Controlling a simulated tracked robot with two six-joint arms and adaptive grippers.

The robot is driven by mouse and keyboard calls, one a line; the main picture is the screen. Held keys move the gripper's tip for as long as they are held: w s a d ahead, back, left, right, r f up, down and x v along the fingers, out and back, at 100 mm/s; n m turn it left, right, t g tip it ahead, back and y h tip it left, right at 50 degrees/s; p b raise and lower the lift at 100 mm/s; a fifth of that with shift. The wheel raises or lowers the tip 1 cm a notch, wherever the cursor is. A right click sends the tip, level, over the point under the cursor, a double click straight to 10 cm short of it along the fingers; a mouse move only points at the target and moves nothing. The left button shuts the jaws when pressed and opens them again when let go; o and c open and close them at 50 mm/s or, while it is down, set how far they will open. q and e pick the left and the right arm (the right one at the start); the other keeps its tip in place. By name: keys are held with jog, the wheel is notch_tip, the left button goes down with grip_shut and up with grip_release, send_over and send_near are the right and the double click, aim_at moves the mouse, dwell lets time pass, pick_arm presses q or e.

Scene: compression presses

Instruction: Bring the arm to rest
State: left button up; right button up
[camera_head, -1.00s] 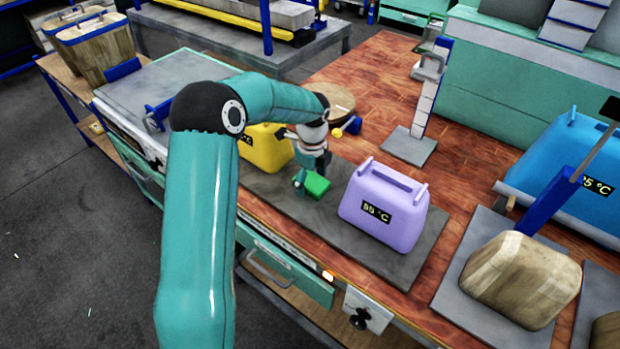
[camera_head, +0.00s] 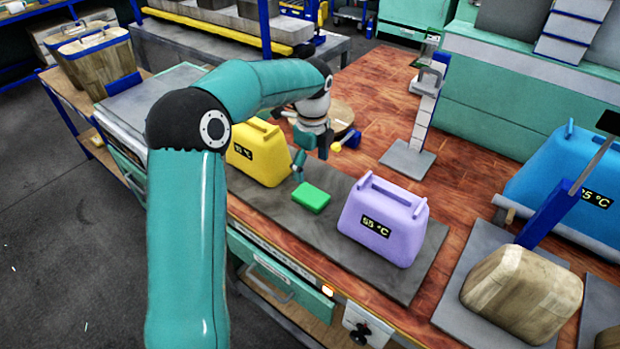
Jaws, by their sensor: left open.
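My left arm comes in from the lower left and bends over the workbench. Its left gripper (camera_head: 311,158) is open and empty above the bench, behind and above a green block (camera_head: 311,198). The green block lies on a dark grey plate (camera_head: 270,210) between a yellow canister (camera_head: 258,160) and a purple canister (camera_head: 385,218) marked 55 °C. The gripper and the block appear apart. My arm and gripper hide part of the round wooden disc behind them. My right gripper is not in view.
A grey-and-white lever stand (camera_head: 424,115) stands behind the purple canister. At the right are a blue canister (camera_head: 570,175), a wooden-textured block (camera_head: 522,290) on a grey plate and a slanted blue lever (camera_head: 548,212). Red-brown wood is bare between them.

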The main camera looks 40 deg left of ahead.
pick_arm(q)
jog(key=shift+r, duration=0.95)
